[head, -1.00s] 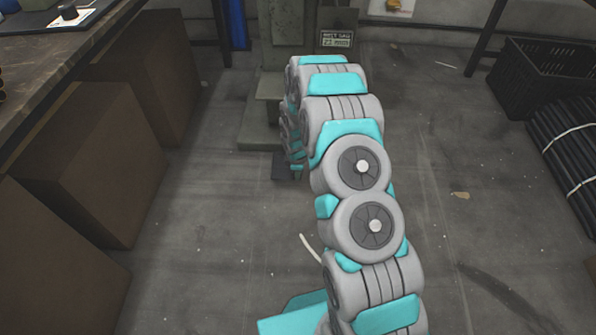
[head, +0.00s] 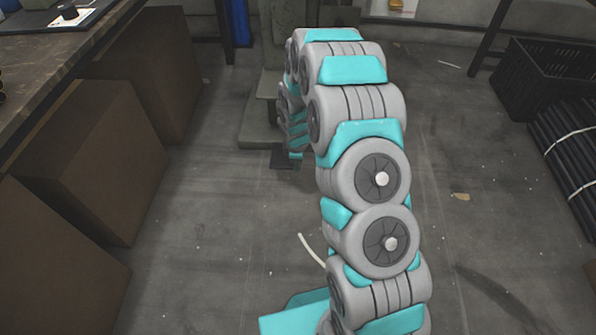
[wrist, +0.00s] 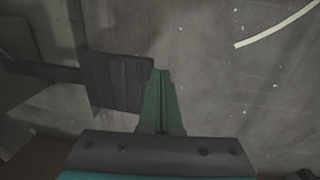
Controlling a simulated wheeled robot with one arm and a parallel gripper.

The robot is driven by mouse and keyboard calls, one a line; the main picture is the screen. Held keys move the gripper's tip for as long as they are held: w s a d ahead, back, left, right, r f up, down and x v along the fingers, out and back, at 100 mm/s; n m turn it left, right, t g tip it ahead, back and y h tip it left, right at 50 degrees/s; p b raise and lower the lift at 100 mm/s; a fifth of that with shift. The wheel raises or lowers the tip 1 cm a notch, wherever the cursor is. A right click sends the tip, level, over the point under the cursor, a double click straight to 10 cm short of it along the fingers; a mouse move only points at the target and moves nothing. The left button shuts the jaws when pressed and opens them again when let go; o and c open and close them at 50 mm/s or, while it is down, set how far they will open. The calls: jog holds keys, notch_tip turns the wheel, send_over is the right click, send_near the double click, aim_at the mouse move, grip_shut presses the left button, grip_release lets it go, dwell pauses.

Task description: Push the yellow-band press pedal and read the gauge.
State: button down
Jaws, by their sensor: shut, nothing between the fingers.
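The press (head: 258,132) stands at the back centre in the head view, a grey-green column on a wide base. No yellow band or gauge shows on the part in view. Its dark pedal (head: 281,161) sits low in front of the base, partly behind my arm. In the wrist view the pedal (wrist: 112,82) is a dark ribbed plate on a bar running left. My gripper (wrist: 161,73) is shut and empty, its green fingertips at the pedal's right edge. I cannot tell whether they touch it. In the head view my arm hides the fingers.
Brown boxes (head: 92,160) stand under a workbench (head: 60,60) at the left. A black crate (head: 545,75) and bundled dark rods (head: 565,150) lie at the right. A pale curved strip (wrist: 275,28) lies on the floor. Open floor surrounds my arm.

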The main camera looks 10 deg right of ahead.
jog(key=shift+s+a+r, duration=0.1)
jog(key=shift+s+r, duration=0.05)
jog(key=shift+r, duration=0.8)
jog(key=shift+s+r, duration=0.2)
jog(key=shift+r, duration=0.7)
jog(key=shift+s+a+r, duration=0.1)
jog(key=shift+s+r, duration=0.05)
jog(key=shift+r, duration=0.8)
